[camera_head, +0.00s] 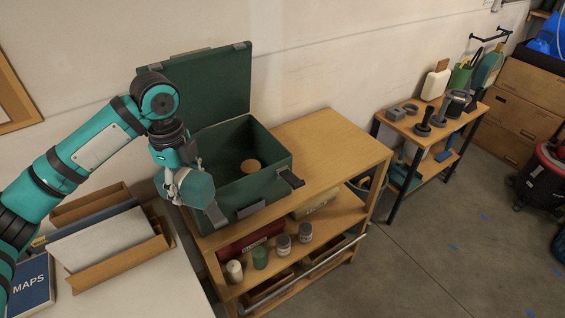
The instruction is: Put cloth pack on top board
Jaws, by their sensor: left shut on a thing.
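My left gripper (177,184) is shut on a grey-teal, angular flat-faced piece (197,190), which I take to be the cloth pack. It is held in front of the left side of an open green box. The top board (327,140) is the light wood top of a shelf unit. The green box (262,190) stands on its left part with its lid raised at the back. The gripper's fingers are partly hidden by the held piece. My right gripper is not in view.
A round tan thing (250,166) lies inside the box. The top board right of the box is bare. Jars (283,245) stand on a shelf below. A white table (150,285) with file holders is at left. A small tool bench (425,125) stands at right.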

